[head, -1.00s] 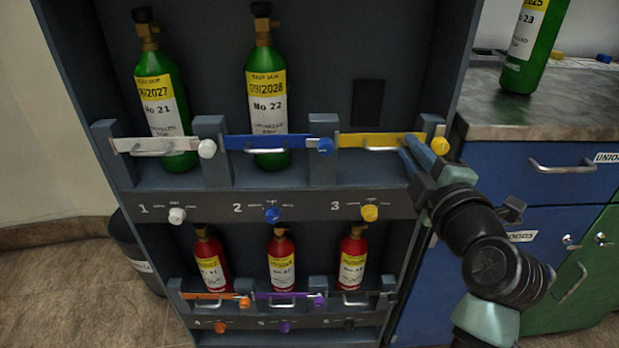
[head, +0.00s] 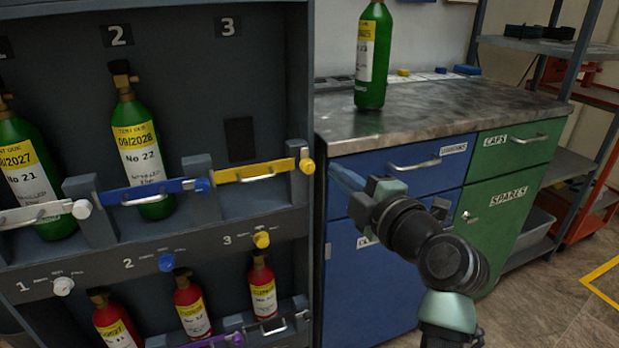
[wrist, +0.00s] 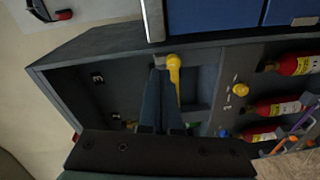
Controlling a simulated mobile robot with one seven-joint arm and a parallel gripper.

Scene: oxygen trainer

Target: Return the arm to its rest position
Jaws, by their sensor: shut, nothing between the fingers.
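My gripper (head: 345,184) is in the middle of the head view, its narrow fingers close together with nothing between them. It is in front of the blue drawer cabinet, to the right of the cylinder rack. In the wrist view my gripper (wrist: 161,98) points toward the rack's bay 3, with the yellow latch knob (wrist: 174,66) beside the fingertips. The yellow bar (head: 252,172) lies across bay 3 in the head view, and no cylinder shows behind it. My arm extends down to the lower right of the head view.
Green cylinders No 21 (head: 30,180) and No 22 (head: 138,150) stand in the rack behind bars. Red cylinders (head: 190,305) stand below. Another green cylinder (head: 373,60) stands on the counter (head: 450,108). Shelving (head: 590,100) is at the right. Floor (head: 540,300) shows clear at lower right.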

